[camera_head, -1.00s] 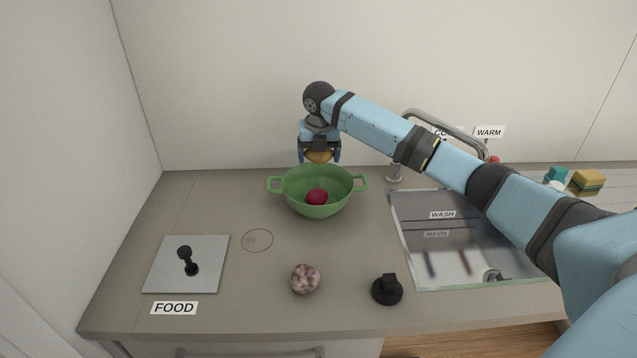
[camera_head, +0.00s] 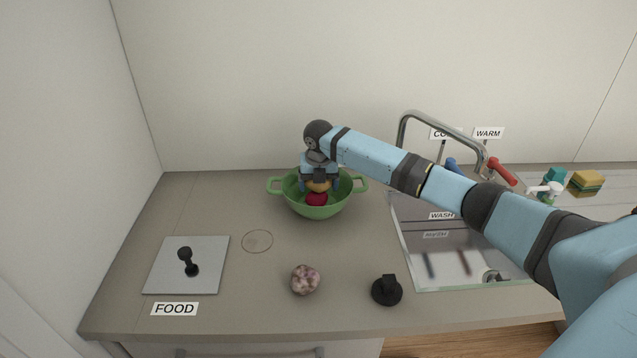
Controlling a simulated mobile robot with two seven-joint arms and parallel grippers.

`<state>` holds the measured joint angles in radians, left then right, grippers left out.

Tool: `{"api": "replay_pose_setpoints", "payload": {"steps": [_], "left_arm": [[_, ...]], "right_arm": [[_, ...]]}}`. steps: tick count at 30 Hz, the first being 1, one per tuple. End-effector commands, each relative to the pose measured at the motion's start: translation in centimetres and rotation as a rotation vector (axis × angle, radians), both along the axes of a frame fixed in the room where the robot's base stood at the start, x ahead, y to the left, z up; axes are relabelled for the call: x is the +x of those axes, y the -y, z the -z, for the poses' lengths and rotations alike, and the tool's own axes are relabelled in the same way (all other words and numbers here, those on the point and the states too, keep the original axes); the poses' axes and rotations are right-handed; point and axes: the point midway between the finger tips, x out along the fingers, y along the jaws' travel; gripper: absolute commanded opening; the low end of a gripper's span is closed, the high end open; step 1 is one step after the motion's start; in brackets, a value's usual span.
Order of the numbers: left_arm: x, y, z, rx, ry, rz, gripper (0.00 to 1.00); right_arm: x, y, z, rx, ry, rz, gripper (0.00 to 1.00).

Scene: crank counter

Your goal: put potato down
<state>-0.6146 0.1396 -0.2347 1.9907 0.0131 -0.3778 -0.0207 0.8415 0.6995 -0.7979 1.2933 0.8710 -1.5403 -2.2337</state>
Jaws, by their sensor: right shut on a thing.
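The potato (camera_head: 318,186) is yellow-brown and only partly visible between the fingers of my right gripper (camera_head: 319,184). The gripper is shut on it and points down inside the green two-handled colander (camera_head: 313,211). A dark red round item (camera_head: 316,200) lies in the colander, just in front of and below the potato. I cannot tell whether the potato touches it or the colander's bottom. My left gripper is not in view.
A mottled pinkish bulb (camera_head: 305,280) and a black knob (camera_head: 387,290) sit near the counter's front. A metal plate with a black handle (camera_head: 187,262) is at left. The sink (camera_head: 460,265), faucet (camera_head: 405,125) and sponges (camera_head: 586,182) are at right. A circle (camera_head: 257,241) marks bare counter.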

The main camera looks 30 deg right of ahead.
Motion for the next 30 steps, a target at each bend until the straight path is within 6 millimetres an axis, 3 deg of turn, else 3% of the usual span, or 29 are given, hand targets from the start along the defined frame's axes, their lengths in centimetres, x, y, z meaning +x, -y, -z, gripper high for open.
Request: {"api": "replay_pose_setpoints", "payload": {"steps": [8,9,10,20,30], "left_arm": [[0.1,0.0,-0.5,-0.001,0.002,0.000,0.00],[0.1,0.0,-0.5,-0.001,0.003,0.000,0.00],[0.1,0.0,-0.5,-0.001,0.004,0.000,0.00],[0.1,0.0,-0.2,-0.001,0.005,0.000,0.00],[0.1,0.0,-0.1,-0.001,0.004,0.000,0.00]], "right_arm": [[0.0,0.0,0.8,0.000,-0.001,-0.001,0.54],[0.0,0.0,0.8,0.000,0.000,-0.001,0.92],[0.0,0.0,0.8,0.000,0.000,-0.001,0.99],[0.0,0.0,0.3,0.000,0.001,0.000,1.00],[-0.7,-0.5,-6.4,-0.001,0.004,-0.001,1.00]]}}
